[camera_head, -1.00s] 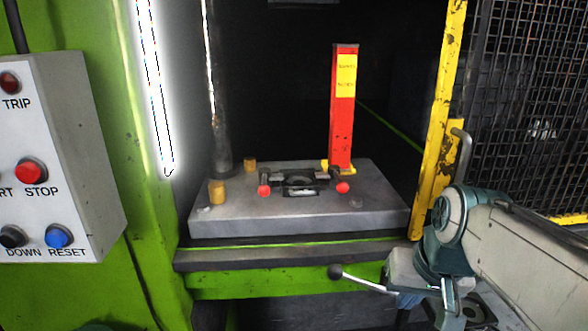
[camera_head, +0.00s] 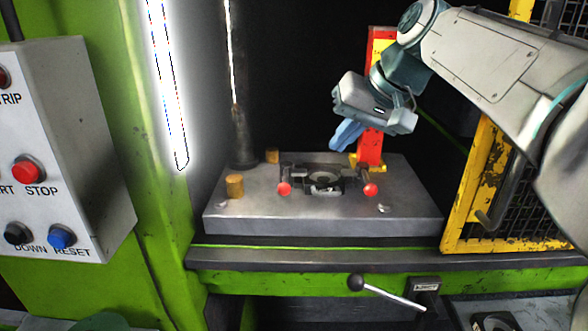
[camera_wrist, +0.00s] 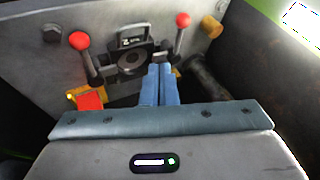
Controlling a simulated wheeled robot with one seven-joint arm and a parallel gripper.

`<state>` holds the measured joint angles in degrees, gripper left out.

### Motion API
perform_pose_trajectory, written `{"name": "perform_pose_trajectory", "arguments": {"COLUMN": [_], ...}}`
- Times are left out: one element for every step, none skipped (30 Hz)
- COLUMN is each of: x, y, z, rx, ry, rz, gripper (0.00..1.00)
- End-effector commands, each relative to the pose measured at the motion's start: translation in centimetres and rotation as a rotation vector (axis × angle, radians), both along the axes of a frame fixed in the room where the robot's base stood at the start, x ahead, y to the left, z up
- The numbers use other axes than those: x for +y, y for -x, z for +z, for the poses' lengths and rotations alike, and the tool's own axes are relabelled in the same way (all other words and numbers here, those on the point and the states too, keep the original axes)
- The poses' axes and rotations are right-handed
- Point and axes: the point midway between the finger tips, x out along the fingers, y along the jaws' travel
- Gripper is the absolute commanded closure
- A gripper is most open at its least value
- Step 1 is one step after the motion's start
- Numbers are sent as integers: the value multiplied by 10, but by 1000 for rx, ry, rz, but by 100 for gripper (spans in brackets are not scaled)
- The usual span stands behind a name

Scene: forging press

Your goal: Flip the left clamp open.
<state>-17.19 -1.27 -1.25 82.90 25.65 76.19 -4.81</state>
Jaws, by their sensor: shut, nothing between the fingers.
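The left clamp is a dark lever with a red ball knob (camera_head: 284,189), at the left of the die holder (camera_head: 325,188) on the grey press bed. Its knob points toward the front. In the wrist view, which looks from the far side, the left clamp's knob (camera_wrist: 183,20) shows at the upper right. The right clamp has a like red knob (camera_head: 370,190); in the wrist view it is at the left (camera_wrist: 79,41). My gripper (camera_head: 345,136) is above and behind the die holder, pointing down, touching neither clamp. Its blue fingers (camera_wrist: 159,84) are together and empty.
A red post (camera_head: 370,146) with a yellow label stands behind my gripper. Brass pegs (camera_head: 235,186) and a dark column (camera_head: 242,140) stand at the left of the bed (camera_head: 400,217). A yellow guard frame (camera_head: 465,190) is at the right. A black-knobbed lever (camera_head: 357,282) sticks out below.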

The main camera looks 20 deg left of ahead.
Motion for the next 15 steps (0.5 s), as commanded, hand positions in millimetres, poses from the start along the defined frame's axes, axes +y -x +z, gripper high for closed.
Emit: {"name": "perform_pose_trajectory", "arguments": {"x": [-3, -5, -7, -8, -8, -9, -9, -9, -8, -7, -5, -3, -1, 2, 5], "y": [-1, -2, -3, -3, -3, -4, -4, -4, -4, -4, -5, -5, -6, -7, -8], "z": [0, 0, 0, 0, 0, 0, -1, -1, -2, -3, -5, -9, -12, -15, -21], "rx": [0, 0, 1, 0, 0, 0, 0, 0, 0, 1, 1, 2, 3, 3, 4], "ry": [0, 0, 0, 0, 0, 1, 1, 1, 1, 0, 1, 2, 1, 2, 2], "rz": [-7, -11, -14, -16, -18, -19, -19, -19, -19, -18, -16, -15, -14, -13, -13], "gripper": [100, 100, 100, 100, 100, 100, 100, 100, 100, 100, 100, 100, 100, 100, 100]}}
